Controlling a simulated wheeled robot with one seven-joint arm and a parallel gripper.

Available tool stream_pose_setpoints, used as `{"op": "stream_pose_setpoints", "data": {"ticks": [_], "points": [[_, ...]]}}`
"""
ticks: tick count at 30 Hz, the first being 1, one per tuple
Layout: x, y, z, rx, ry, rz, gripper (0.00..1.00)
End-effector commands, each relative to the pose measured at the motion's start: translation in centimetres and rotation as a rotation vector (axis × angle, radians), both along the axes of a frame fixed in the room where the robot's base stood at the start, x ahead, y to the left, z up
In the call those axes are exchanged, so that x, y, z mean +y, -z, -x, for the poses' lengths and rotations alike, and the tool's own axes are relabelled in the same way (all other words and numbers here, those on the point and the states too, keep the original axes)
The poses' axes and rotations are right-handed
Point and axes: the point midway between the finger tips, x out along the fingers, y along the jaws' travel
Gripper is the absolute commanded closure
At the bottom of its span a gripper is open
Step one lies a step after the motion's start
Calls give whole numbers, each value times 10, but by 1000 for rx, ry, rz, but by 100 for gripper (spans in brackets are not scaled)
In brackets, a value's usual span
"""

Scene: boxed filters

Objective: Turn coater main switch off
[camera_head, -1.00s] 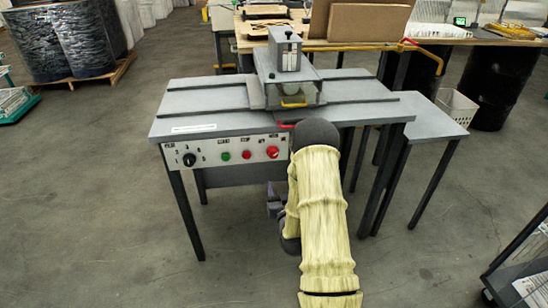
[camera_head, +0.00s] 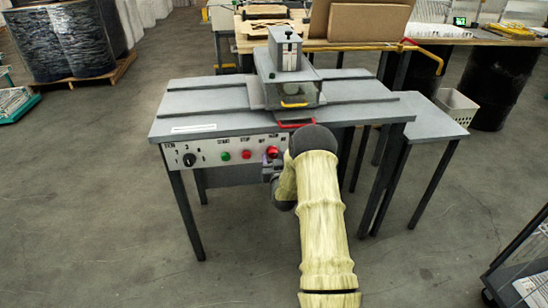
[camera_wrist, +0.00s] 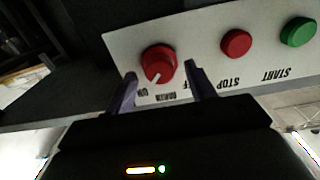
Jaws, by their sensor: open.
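The coater (camera_head: 200,101) is a grey table-like machine with a white control panel (camera_head: 208,154) on its front edge. The main switch (camera_wrist: 158,64) is a red round knob with a white pointer mark, labelled MAIN, at the end of the panel; it also shows in the head view (camera_head: 271,152). In the wrist view the panel appears upside down, and the pointer slants down and left toward the ON label. My gripper (camera_wrist: 160,90) is open, its two purple fingers on either side of the knob's lower part. I cannot tell whether they touch it.
The red stop button (camera_wrist: 236,44) and green start button (camera_wrist: 298,31) sit beside the main switch. A black rotary knob (camera_head: 189,159) is at the panel's left end. A red handle (camera_head: 296,123) sticks out above the panel. Open floor lies in front.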

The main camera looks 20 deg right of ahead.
Motion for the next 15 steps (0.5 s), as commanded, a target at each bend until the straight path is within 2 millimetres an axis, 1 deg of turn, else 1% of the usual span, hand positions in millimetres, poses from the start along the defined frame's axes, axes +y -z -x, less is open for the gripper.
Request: {"op": "stream_pose_setpoints", "data": {"ticks": [4,12,14,15], "points": [[-2,0,-9,0,0,0,45],[-3,0,-10,0,0,0,45],[-3,0,-10,0,0,0,55],[-3,0,-9,0,0,1,63]]}}
